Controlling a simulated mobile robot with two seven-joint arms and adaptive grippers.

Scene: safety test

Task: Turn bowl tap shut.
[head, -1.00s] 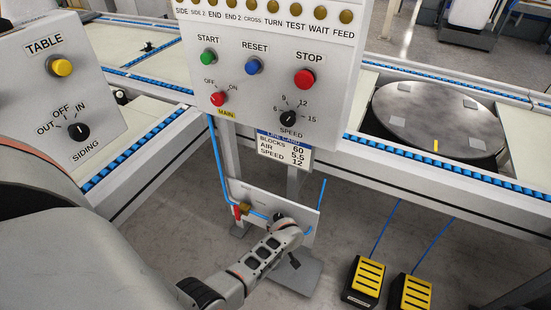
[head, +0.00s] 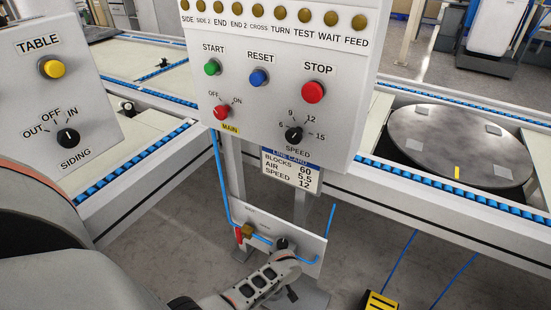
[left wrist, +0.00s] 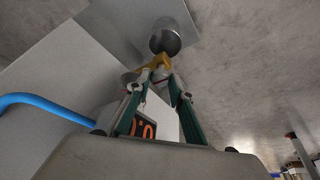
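In the left wrist view a yellow tap handle (left wrist: 154,62) sits beside a round metal bowl (left wrist: 166,38). My left gripper (left wrist: 162,76) has its two green-and-grey fingers reaching up to the handle. The fingertips are close together right at it; whether they touch or grip it is unclear. In the head view my left arm reaches to the low panel (head: 262,226) under the control box, and its wrist hides the tap and bowl. The panel carries a red-handled valve (head: 239,236), a brass fitting (head: 247,230) and a black knob (head: 282,243). My right gripper is not in view.
Blue hose (head: 223,180) runs down to the panel; hose also shows in the wrist view (left wrist: 45,103). The control box (head: 285,90) overhangs the panel. A yellow pedal (head: 380,300) stands on the floor at right.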

